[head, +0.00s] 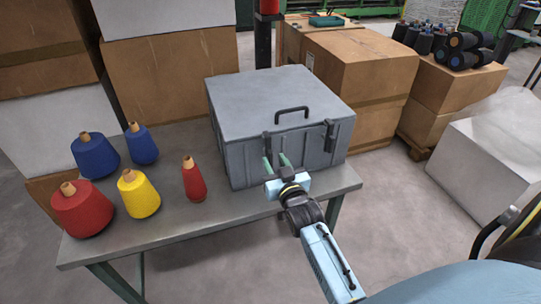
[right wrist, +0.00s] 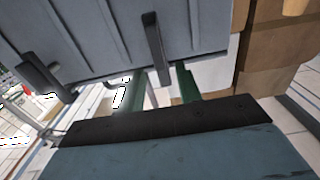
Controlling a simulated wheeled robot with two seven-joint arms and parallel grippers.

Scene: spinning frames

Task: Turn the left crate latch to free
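The grey crate (head: 235,105) stands closed on the table, with a dark handle (head: 291,110) on its lid. Its left latch (head: 267,146) is a dark bar hanging roughly upright on the front face. The right latch (head: 329,136) also hangs upright. My right gripper (head: 276,162) is just in front of the left latch, its green fingers apart. In the right wrist view a latch bar (right wrist: 154,48), seemingly the left one, hangs just beyond the open fingers (right wrist: 164,86), with nothing visible held between them. Contact cannot be told. My left gripper is out of view.
Blue, red and yellow yarn cones (head: 138,195) stand on the left of the grey table (head: 215,219). Cardboard boxes (head: 365,70) stand behind and right of the crate. A white box (head: 495,160) is at the far right. The table front left of my right gripper is clear.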

